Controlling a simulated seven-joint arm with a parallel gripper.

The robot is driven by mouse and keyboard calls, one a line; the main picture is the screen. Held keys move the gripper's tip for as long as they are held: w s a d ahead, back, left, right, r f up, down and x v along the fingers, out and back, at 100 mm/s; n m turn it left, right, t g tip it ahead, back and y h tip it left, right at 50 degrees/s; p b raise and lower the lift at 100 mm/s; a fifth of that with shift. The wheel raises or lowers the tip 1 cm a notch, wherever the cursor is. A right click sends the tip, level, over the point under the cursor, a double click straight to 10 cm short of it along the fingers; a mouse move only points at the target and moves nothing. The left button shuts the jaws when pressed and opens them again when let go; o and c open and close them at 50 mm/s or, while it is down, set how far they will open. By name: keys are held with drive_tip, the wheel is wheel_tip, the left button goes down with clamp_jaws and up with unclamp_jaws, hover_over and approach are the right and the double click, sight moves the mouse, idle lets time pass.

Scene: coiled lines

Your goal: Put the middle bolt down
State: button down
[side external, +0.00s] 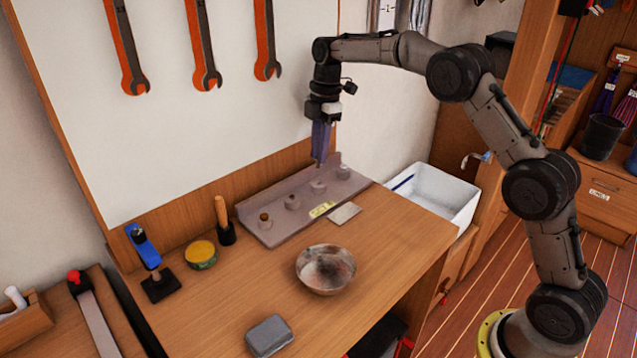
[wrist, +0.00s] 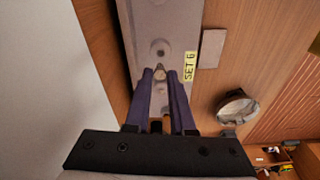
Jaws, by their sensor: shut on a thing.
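My gripper (side external: 321,155) hangs pointing down above the back part of a grey rack (side external: 275,231). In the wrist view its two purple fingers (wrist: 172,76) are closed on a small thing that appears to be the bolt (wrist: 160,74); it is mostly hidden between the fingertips. The rack has several raised round seats in a row. A brownish bolt-like piece (side external: 265,217) stands at the near-left seat. The gripper is apart from the rack in the side view. A yellow label (wrist: 189,65) reading "SET 6" is on the rack.
A metal bowl (side external: 325,269), a flat light plate (side external: 344,213), a yellow-topped tin (side external: 201,254), a wooden-handled tool (side external: 222,215) and a blue-topped tool (side external: 146,250) stand on the wooden bench. A white board (side external: 190,120) rises behind. A white sink (side external: 437,194) is at the right.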

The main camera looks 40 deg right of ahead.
drive_tip(key=shift+r, duration=0.15)
drive_tip(key=shift+m, duration=0.3)
drive_tip(key=shift+s+a+f+m, duration=0.2)
drive_tip(key=shift+s+f+m, duration=0.2)
drive_tip(key=shift+s+f, duration=0.25)
drive_tip(key=s+a+r+n, duration=0.1)
drive_tip(key=s+a+r, duration=0.2)
drive_tip(key=s+a, duration=0.55)
drive_tip(key=s+a+r, duration=0.3)
drive_tip(key=s+a, duration=0.5)
drive_tip(key=s, duration=0.2)
hover_over(324, 274)
drive_tip(key=shift+d+f, duration=0.2)
drive_tip(key=shift+f, duration=2.65)
drive_tip(key=shift+d+f, duration=0.15)
drive_tip(key=shift+f, duration=2.7)
